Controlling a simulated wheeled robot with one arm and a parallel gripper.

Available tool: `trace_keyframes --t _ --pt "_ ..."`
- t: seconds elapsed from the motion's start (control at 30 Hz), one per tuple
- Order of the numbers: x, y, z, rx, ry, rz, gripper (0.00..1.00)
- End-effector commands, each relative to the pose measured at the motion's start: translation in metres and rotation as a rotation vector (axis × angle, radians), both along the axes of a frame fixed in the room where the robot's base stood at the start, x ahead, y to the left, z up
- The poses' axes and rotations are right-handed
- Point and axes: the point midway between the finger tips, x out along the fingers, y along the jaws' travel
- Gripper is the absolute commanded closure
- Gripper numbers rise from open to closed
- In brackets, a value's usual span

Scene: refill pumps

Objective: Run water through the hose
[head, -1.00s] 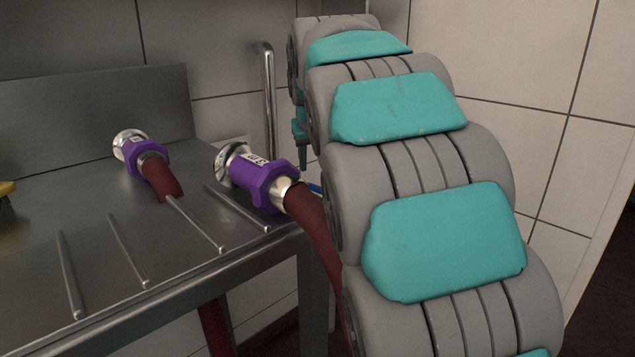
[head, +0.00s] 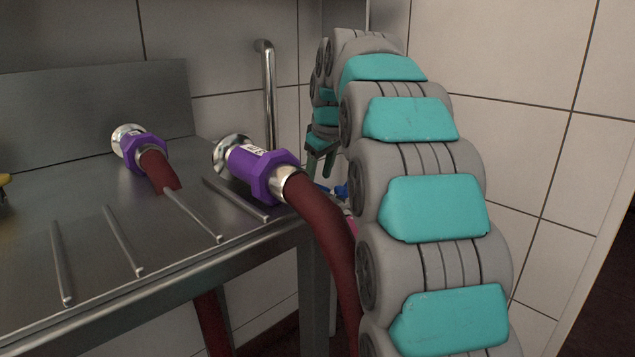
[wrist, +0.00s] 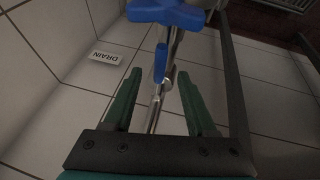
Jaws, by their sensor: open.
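The dark red hose (head: 330,228) ends in a purple coupling (head: 262,172) with a metal end, lying at the right edge of the steel table. A second red hose end with a purple coupling (head: 143,152) lies further left. In the wrist view, a blue handle (wrist: 168,12) sits on a metal pipe (wrist: 158,100) running between and beyond my fingers. My gripper (wrist: 160,85) is open, with its green fingers on either side of the pipe and the blue handle just past the tips. In the head view, my gripper (head: 322,158) is partly hidden by my arm, and a bit of blue shows beside it.
The steel table (head: 90,205) has several thin metal rods on it. A curved steel pipe (head: 268,95) stands by the tiled wall behind. A label reading DRAIN (wrist: 103,57) is on the wall in the wrist view, and a dark floor grate lies at its top right.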

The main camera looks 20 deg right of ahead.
Motion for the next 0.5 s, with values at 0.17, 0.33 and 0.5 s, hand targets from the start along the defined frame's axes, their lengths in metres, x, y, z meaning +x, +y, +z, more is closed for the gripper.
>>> trace_keyframes --t 0.17,0.33,0.5 --pt "0.009 -0.001 -0.019 0.0 0.0 -0.001 0.43" --pt "0.01 -0.001 -0.02 0.0 -0.003 -0.001 0.43" --pt "0.01 -0.001 -0.02 -0.001 -0.002 -0.001 0.51"
